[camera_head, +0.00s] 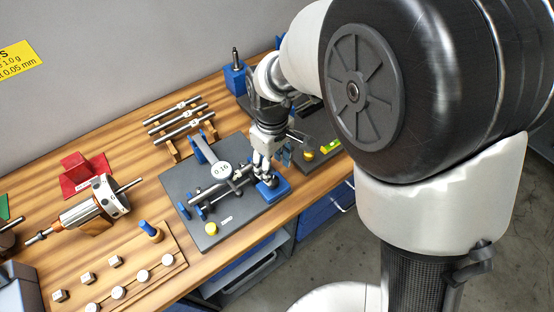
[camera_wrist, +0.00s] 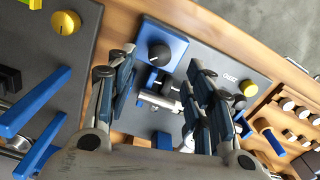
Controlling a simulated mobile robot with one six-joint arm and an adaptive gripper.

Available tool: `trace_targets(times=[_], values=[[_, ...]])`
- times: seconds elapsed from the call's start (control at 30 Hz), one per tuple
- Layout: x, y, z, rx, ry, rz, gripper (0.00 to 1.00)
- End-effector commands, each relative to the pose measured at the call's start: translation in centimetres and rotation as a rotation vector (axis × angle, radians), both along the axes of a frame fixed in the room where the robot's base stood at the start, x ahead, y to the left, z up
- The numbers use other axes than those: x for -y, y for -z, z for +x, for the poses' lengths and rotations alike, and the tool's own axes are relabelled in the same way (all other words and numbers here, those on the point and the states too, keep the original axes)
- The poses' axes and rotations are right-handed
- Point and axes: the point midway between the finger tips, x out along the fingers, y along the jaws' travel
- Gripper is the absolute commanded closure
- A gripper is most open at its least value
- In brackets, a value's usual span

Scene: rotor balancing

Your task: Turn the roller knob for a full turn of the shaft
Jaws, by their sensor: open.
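The black roller knob (camera_wrist: 160,55) sits on a blue block (camera_wrist: 178,38) in the wrist view. My gripper (camera_wrist: 160,72) is open, with its fingers on either side of the knob in that view; contact cannot be told. In the head view my gripper (camera_head: 263,165) is over the blue block (camera_head: 283,189) and partly hides the knob. A silver shaft (camera_head: 208,194) lies across the dark balancing plate (camera_head: 240,216), left of my gripper. Part of the shaft (camera_wrist: 158,99) shows between my fingers in the wrist view. A round readout (camera_head: 221,169) shows 0.16.
A yellow knob (camera_head: 211,228) is at the plate's front. A second dark plate (camera_head: 322,161) with a green level stands to the right. Several rods (camera_head: 178,118) lie behind. A rotor (camera_head: 95,205) and a wooden weight board (camera_head: 130,262) stand left.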

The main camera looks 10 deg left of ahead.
Motion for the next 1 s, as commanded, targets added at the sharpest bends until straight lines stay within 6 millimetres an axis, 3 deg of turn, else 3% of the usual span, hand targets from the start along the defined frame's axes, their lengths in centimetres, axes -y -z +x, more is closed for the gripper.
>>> trace_targets(times=[0.03, 0.2, 0.4, 0.77, 1.0], values=[[0.1, 1.5, -0.1, -0.004, 0.0, -0.003, 0.52], [0.0, 4.4, 0.0, -0.002, 0.001, -0.001, 0.52], [0.0, 6.3, 0.0, -0.001, 0.001, 0.0, 0.52], [0.0, 6.5, 0.0, 0.0, 0.001, 0.001, 0.53], [0.0, 6.5, 0.0, 0.0, 0.001, 0.001, 0.69]])
